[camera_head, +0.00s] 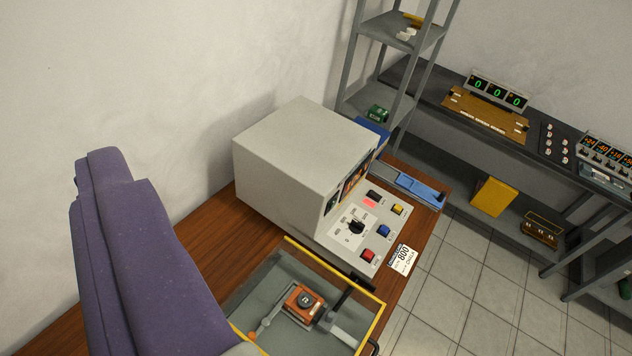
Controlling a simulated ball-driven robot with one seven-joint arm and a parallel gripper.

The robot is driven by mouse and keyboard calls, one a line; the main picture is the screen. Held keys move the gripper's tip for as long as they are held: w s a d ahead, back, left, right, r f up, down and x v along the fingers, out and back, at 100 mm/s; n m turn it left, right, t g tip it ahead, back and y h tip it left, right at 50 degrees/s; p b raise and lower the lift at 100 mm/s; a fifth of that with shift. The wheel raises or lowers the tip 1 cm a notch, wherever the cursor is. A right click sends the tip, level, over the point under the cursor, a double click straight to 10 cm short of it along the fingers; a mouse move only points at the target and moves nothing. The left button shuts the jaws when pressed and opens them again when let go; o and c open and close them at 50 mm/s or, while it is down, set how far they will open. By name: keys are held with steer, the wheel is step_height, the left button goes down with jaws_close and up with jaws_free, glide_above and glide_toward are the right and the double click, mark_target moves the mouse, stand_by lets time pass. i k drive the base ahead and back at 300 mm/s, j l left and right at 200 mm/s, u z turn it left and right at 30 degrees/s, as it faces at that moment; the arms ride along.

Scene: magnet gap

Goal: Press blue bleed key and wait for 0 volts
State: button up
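A grey power supply box (295,165) stands on the wooden table, with a sloping control panel (340,242) at its front right. On the panel, the blue key (384,230) sits between a yellow key (398,209) and a red key (368,256). A black dial (356,228) is left of the blue key, and a red-lit patch (370,203) is above it. Small displays (333,203) on the box face are seen edge-on; I cannot read a voltage. My gripper's fingers do not show. A purple part at the left seems to be my arm, apart from the keys.
A yellow-edged clear case (375,300) holding an orange block (303,302) stands in front of the panel. A card marked 800 (403,260) and a blue tray (408,186) lie along the table's right edge. A grey shelf and dark bench (545,170) stand behind.

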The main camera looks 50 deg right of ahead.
mark_target(384, 229)
steer(key=z, duration=1.55)
